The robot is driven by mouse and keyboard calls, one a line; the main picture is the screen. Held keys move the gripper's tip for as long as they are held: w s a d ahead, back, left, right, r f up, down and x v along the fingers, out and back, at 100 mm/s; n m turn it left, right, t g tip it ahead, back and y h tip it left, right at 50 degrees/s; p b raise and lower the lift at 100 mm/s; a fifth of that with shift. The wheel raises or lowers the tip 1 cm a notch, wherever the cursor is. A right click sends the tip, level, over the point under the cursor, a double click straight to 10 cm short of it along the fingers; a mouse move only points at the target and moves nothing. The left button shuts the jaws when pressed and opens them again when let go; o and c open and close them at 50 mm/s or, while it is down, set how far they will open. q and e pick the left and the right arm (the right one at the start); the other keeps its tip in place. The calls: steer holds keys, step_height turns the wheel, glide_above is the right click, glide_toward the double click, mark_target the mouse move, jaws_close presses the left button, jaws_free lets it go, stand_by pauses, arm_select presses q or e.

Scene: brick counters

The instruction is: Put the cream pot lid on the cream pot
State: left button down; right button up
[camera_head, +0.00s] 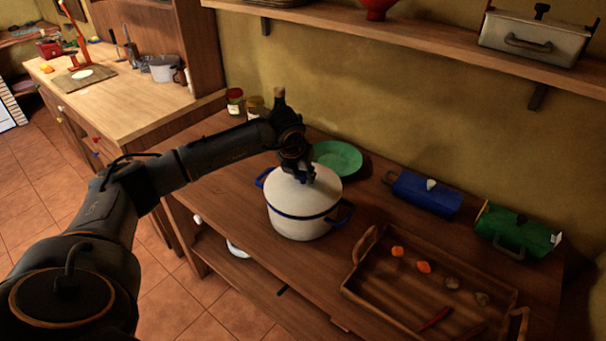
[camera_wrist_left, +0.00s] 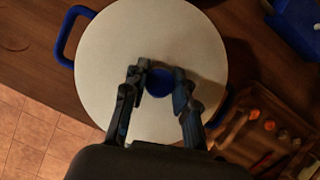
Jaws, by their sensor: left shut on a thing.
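The cream pot (camera_head: 300,228) with blue side handles stands on the wooden counter. The cream pot lid (camera_head: 325,190) is over its mouth, level and lined up with the rim; I see no clear gap, but cannot tell if it bears fully. My left gripper (camera_head: 304,176) is above the lid, with its fingers around the knob. In the left wrist view the lid (camera_wrist_left: 150,40) fills the middle, and its blue knob (camera_wrist_left: 159,82) sits between the two fingers. Blue pot handles stick out at upper left (camera_wrist_left: 66,38) and lower right. My right gripper is not in view.
A green plate (camera_head: 338,157) lies behind the pot. A wooden tray (camera_head: 385,315) with small food pieces is at right. A blue container (camera_head: 425,192) and a green one (camera_head: 518,232) stand near the wall. Jars and a bottle (camera_head: 279,98) are behind my arm.

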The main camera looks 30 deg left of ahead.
arm_select(q)
steer(key=shift+f+b, duration=0.45)
steer(key=shift+b, duration=0.65)
stand_by(1.8)
steer(key=shift+c, duration=2.4)
jaws_free()
steer(key=shift+r+p, duration=1.75)
steer(key=shift+r, duration=1.75)
